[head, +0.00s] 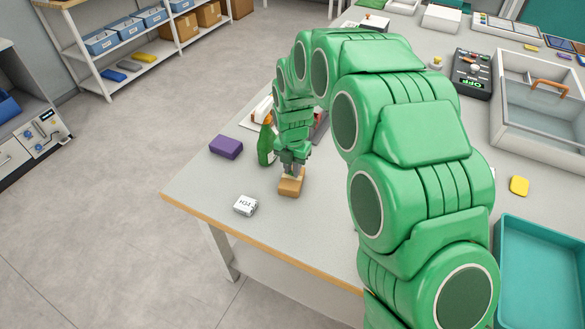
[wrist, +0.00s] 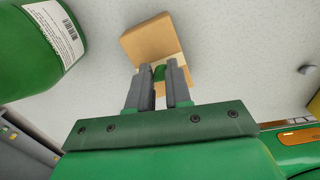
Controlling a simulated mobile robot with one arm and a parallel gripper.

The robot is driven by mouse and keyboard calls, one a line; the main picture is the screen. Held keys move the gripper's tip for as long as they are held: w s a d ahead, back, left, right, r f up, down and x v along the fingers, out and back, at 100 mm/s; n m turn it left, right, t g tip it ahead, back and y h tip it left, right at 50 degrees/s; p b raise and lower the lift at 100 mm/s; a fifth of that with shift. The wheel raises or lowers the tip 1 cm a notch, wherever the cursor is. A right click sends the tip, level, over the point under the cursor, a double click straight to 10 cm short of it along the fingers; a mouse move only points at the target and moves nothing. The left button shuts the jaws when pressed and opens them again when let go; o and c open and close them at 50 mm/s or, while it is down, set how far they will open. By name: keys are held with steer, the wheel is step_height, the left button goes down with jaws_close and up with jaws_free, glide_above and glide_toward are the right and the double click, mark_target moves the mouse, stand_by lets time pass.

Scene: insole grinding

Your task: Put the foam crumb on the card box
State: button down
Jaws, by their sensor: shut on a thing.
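The card box (head: 290,187) is a small tan block near the table's front left edge. In the wrist view the card box (wrist: 150,40) lies just beyond the fingertips. My gripper (head: 292,170) points down at the box. In the wrist view my gripper (wrist: 162,75) is shut on a small green piece, which I take to be the foam crumb (wrist: 159,72). The crumb is at the fingertips, over or against the box; I cannot tell whether it touches. The fingers hide part of the crumb and the box's near side.
A green bottle (head: 266,145) stands close to the gripper, at upper left in the wrist view (wrist: 40,45). A teal tray (head: 543,270) is at right. The table in front is clear.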

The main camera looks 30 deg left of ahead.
steer(key=shift+f, duration=0.2)
steer(key=shift+f, duration=0.15)
steer(key=c, duration=1.1)
jaws_free()
steer(key=shift+o, duration=0.2)
step_height(320, 180, up, 12)
steer(key=shift+r, duration=0.2)
